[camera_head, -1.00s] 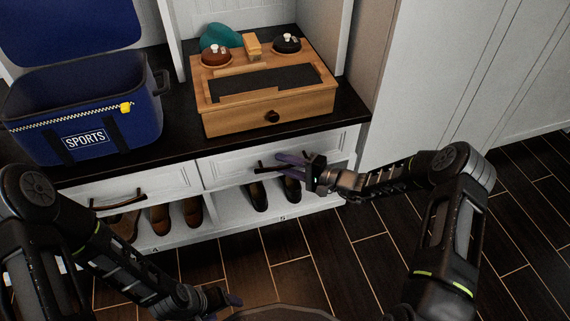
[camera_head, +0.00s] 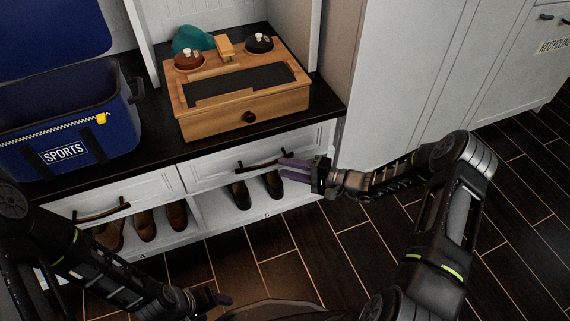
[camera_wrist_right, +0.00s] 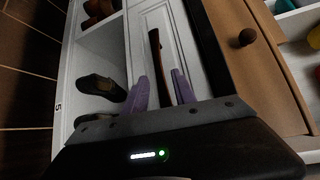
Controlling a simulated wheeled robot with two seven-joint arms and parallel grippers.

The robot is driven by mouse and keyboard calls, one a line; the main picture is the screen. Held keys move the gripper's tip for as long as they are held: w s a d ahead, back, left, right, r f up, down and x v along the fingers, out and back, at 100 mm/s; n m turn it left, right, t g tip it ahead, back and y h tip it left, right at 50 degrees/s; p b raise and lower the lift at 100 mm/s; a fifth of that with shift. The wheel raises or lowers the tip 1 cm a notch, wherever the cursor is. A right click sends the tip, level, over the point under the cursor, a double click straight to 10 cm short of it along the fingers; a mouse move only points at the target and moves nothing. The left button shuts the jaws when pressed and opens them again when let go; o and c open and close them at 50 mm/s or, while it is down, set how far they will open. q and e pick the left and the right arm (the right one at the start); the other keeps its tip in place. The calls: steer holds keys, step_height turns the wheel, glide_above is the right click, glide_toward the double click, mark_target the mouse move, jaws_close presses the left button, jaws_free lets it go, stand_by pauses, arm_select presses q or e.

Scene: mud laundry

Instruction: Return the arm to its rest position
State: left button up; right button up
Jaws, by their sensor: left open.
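My right gripper (camera_head: 298,166) is open beside the right end of the dark handle (camera_head: 262,162) on the right white drawer (camera_head: 222,173), which looks shut. In the right wrist view the purple fingers (camera_wrist_right: 160,90) are apart, and the handle (camera_wrist_right: 160,55) shows ahead and in the gap between them. Nothing is gripped; I cannot tell whether a finger touches the handle. My left gripper (camera_head: 212,299) is open and empty, low in the head view over the floor.
A wooden box (camera_head: 245,108) with a dark knob stands on the black counter (camera_head: 160,158). A blue SPORTS bin (camera_head: 70,125) stands left of it. Several shoes (camera_head: 145,224) are in the cubbies below. A white cabinet (camera_head: 420,75) is at right. The dark floor (camera_head: 350,270) is open.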

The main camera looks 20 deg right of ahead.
steer(key=s+a+f+n+g, duration=0.2)
steer(key=s+a+f+g, duration=0.55)
steer(key=s+a, duration=0.3)
steer(key=s+f+n+g+h, duration=0.2)
steer(key=s+f+h, duration=0.15)
steer(key=s, duration=0.55)
steer(key=s+f+n+g+h, duration=0.25)
steer(key=s+h, duration=0.25)
steer(key=s, duration=0.4)
arm_select(q)
step_height(320, 180, up, 30)
steer(key=s+d+p, duration=0.2)
steer(key=p, duration=2.7)
steer(key=shift+f+p, duration=0.2)
steer(key=shift+p, duration=0.1)
arm_select(e)
steer(key=s+a+r+t, duration=0.1)
steer(key=r, duration=1.4)
steer(key=s+a+r+n+t, duration=0.1)
steer(key=a+r, duration=0.1)
steer(key=r, duration=1.3)
steer(key=shift+s+a+r, duration=0.25)
steer(key=shift+a+r, duration=0.05)
steer(key=shift+n, duration=0.25)
